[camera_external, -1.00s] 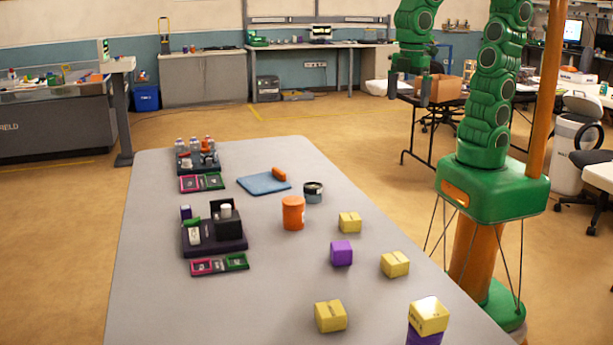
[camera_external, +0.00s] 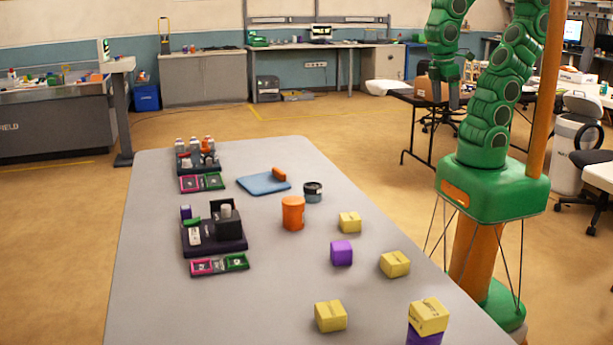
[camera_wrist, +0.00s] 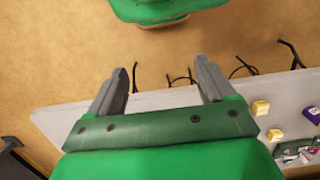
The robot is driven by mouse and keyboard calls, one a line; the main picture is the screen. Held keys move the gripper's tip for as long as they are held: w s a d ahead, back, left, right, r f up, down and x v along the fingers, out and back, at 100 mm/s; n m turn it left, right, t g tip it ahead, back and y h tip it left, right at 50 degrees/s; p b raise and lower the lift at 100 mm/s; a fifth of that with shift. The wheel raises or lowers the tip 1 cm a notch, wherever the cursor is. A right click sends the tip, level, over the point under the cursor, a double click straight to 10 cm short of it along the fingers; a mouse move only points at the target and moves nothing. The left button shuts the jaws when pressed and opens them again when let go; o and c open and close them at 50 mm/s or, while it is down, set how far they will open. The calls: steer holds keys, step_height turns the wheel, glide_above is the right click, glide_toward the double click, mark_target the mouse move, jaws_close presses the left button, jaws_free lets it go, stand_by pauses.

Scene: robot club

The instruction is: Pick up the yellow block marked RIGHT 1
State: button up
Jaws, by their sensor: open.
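Several yellow blocks stand on the grey table: one at the back (camera_external: 349,222), one at the right edge (camera_external: 395,264), one at the front (camera_external: 330,316), and one on top of a purple block (camera_external: 428,316). Their markings are too small to read, so I cannot tell which is RIGHT 1. My gripper (camera_external: 445,92) is raised beyond the table's right side, apart from every block. In the wrist view my gripper (camera_wrist: 162,82) has its fingers apart with nothing between them. Two yellow blocks (camera_wrist: 260,107) (camera_wrist: 276,135) show at its right.
A lone purple block (camera_external: 341,253) stands among the yellow ones. An orange canister (camera_external: 293,213), a dark tin (camera_external: 313,192) and a blue mat (camera_external: 262,184) lie behind them. Dark trays (camera_external: 213,246) occupy the table's left. The front left of the table (camera_external: 200,310) is clear.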

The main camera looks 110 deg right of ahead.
mark_target(328, 304)
steer(key=w+a+f+m+y, duration=0.2)
steer(key=w+a+m+y, duration=0.1)
steer(key=w+a, duration=0.75)
steer(key=w+a+f+m+g+y, duration=0.1)
steer(key=w+a+f+m+y, duration=0.15)
steer(key=w+a, duration=0.75)
steer(key=w+a+f+m+y, duration=0.1)
steer(key=w+a+m+y, duration=0.25)
steer(key=w+a, duration=0.6)
steer(key=w+a+f+m+t+y, duration=0.1)
steer(key=w+a+f+m, duration=0.2)
steer(key=w+f, duration=0.3)
steer(key=w+a+f+m+t+y, duration=0.1)
steer(key=w+a+f+m+y, duration=0.1)
steer(key=w+f, duration=0.5)
steer(key=w+a+f+m+t+y, duration=0.1)
steer(key=w+a+f+m, duration=0.3)
steer(key=w, duration=0.5)
steer(key=shift+w+a+f+m+t, duration=0.1)
steer(key=shift+f+m+t, duration=0.05)
steer(key=shift+f, duration=0.55)
steer(key=shift+a+f+m+t, duration=0.1)
steer(key=shift+f+m+t, duration=0.05)
steer(key=shift+f, duration=0.5)
steer(key=shift+w+x, duration=0.2)
steer(key=shift+x, duration=1.75)
steer(key=shift+w+x, duration=0.25)
steer(key=shift+x, duration=1.7)
steer(key=shift+r, duration=0.2)
steer(key=shift+c, duration=0.5)
